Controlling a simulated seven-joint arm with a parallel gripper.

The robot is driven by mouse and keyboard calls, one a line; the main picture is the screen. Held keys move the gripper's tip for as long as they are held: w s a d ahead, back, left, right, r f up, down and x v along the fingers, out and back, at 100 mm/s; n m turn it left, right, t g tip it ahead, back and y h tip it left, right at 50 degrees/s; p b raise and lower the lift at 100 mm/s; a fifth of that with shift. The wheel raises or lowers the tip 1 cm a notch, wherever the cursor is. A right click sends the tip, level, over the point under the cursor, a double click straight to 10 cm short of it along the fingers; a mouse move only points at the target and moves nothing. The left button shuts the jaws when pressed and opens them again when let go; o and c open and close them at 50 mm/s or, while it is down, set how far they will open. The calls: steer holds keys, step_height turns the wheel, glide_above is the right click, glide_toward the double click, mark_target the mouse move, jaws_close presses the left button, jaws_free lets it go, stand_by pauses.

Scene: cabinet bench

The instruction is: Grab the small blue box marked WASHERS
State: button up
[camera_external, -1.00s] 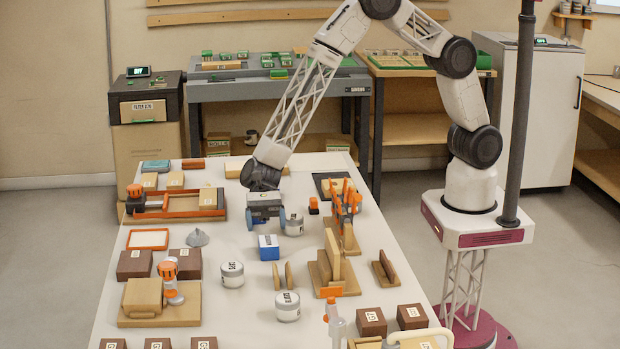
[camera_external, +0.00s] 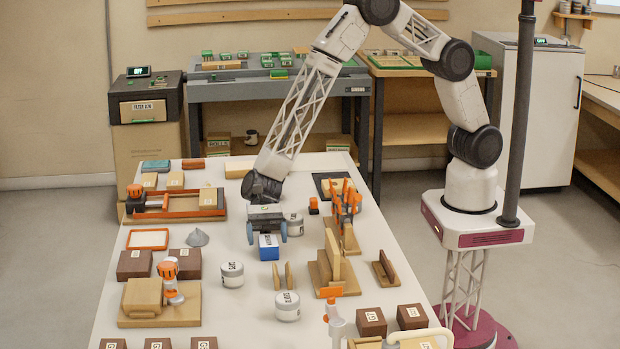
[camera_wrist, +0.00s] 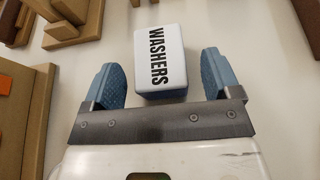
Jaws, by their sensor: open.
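The small blue box (camera_external: 268,253) stands on the white table, near its middle. In the wrist view its pale top (camera_wrist: 160,55), printed WASHERS, faces the camera, with a blue side below. My gripper (camera_external: 267,234) is over the box in the external view and hides its rear part. In the wrist view my gripper (camera_wrist: 162,82) is open, with one blue finger on each side of the box's near end. Gaps show between the fingers and the box. I cannot tell the exact height of the fingertips.
A white jar (camera_external: 293,225) stands close behind the gripper on the right. Another jar (camera_external: 232,274) is left of the box, and a third jar (camera_external: 287,306) is in front. Thin wooden pieces (camera_external: 283,276) and a wooden stand (camera_external: 333,268) are to the right. Some table is clear around the box.

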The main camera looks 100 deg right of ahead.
mark_target(268, 240)
steer(key=shift+x, duration=1.45)
steer(key=c, duration=1.1)
steer(key=shift+o, duration=0.2)
steer(key=shift+r, duration=0.15)
steer(key=shift+r, duration=4.85)
